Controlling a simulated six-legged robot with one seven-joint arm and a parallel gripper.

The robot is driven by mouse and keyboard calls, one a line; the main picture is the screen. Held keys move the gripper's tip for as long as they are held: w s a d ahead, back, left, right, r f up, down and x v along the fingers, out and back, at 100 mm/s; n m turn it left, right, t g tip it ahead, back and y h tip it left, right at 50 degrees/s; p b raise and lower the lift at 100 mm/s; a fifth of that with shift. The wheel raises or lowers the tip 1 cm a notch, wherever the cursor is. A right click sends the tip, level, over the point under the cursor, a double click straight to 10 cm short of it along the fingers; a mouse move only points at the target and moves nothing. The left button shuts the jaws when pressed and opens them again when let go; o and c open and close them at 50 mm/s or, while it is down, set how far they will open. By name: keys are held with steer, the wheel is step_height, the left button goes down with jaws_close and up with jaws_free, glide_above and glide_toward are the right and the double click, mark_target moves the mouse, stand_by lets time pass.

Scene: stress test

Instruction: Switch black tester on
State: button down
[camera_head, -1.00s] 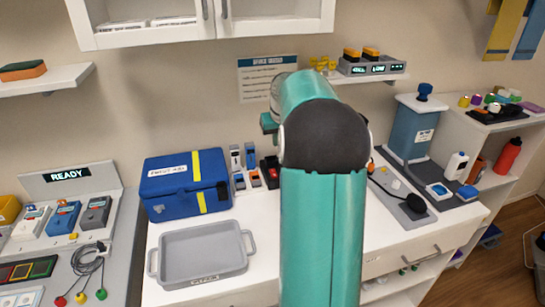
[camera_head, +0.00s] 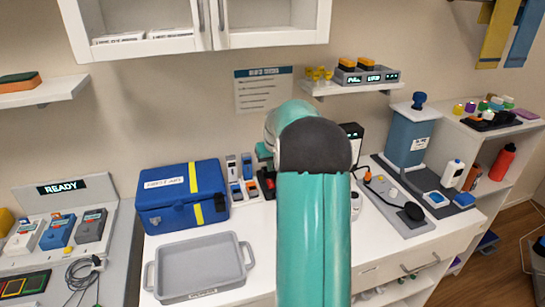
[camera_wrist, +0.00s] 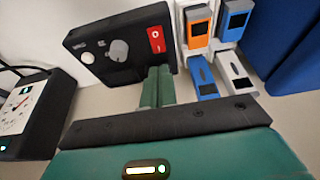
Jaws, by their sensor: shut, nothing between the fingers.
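The black tester (camera_wrist: 115,48) has a red rocker switch (camera_wrist: 156,39), a grey knob and a white button on its face. In the wrist view it fills the upper middle. In the head view only part of the black tester (camera_head: 267,184) shows, left of my arm, on the white counter. My gripper (camera_wrist: 157,78) has its green fingers together with nothing held. The fingertips appear just below the red switch in the wrist view; whether they touch the tester I cannot tell.
Orange and blue handheld devices (camera_wrist: 217,35) stand close beside the tester, then a blue case (camera_head: 182,194). A black dial meter (camera_wrist: 30,115) is on the tester's other side. A grey tray (camera_head: 199,267) lies in front of the case. A wall shelf (camera_head: 350,87) is above.

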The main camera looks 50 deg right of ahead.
mark_target(271, 184)
steer(key=shift+s+a+x, duration=0.1)
steer(key=shift+s+x, duration=0.05)
steer(key=shift+x, duration=1.15)
steer(key=shift+s+a+x, duration=0.15)
steer(key=shift+x, duration=1.1)
steer(key=shift+f, duration=0.25)
steer(key=shift+w+d+f, duration=0.1)
steer(key=shift+w+f, duration=0.05)
steer(key=shift+f, duration=0.1)
steer(key=shift+s+a+f, duration=0.1)
steer(key=shift+s+a, duration=0.35)
steer(key=shift+s, duration=0.4)
